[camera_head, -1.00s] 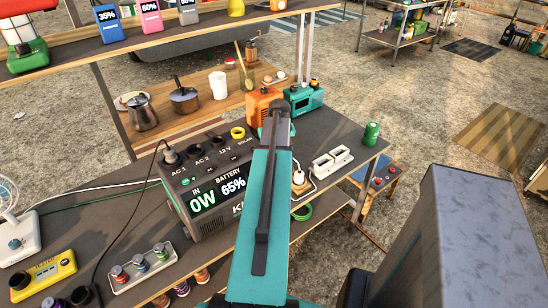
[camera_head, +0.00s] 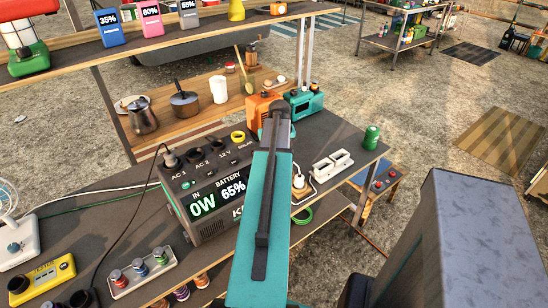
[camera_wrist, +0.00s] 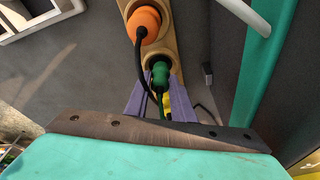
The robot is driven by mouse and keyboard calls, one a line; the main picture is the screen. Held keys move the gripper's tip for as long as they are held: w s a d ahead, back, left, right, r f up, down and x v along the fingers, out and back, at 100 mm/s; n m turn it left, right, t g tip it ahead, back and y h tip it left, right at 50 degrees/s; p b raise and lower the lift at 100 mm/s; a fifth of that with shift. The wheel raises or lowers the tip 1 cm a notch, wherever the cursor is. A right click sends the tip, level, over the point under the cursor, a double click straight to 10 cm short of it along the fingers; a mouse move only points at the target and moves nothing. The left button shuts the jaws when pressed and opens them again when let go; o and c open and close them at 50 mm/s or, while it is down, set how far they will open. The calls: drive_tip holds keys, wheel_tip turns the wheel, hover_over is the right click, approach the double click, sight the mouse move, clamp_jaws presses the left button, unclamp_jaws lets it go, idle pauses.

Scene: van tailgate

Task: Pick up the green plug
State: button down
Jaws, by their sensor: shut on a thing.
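The green plug (camera_wrist: 160,74) stands in a round hole of a wooden socket strip (camera_wrist: 179,50) in the wrist view. A small yellow piece (camera_wrist: 167,104) shows between the fingers behind the plug. In the head view my arm hides the gripper and the green plug.
An orange plug (camera_wrist: 143,24) with a black cord sits in the neighbouring hole. A white cable (camera_wrist: 245,16) runs close by at right. In the head view, the battery station (camera_head: 205,190) stands left of my arm, with a white plug (camera_head: 299,182) to its right.

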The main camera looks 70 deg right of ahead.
drive_tip(key=shift+r+b, duration=0.65)
drive_tip(key=shift+r, duration=3.85)
drive_tip(key=shift+r, duration=0.1)
wheel_tip(320, 180, up, 13)
drive_tip(key=p, duration=0.9)
drive_tip(key=shift+f, duration=0.2)
drive_tip(key=w+a+p, duration=0.3)
drive_tip(key=w+a, duration=1.1)
drive_tip(key=a, duration=0.1)
drive_tip(key=shift+w+a, duration=0.15)
drive_tip(key=shift+w, duration=0.25)
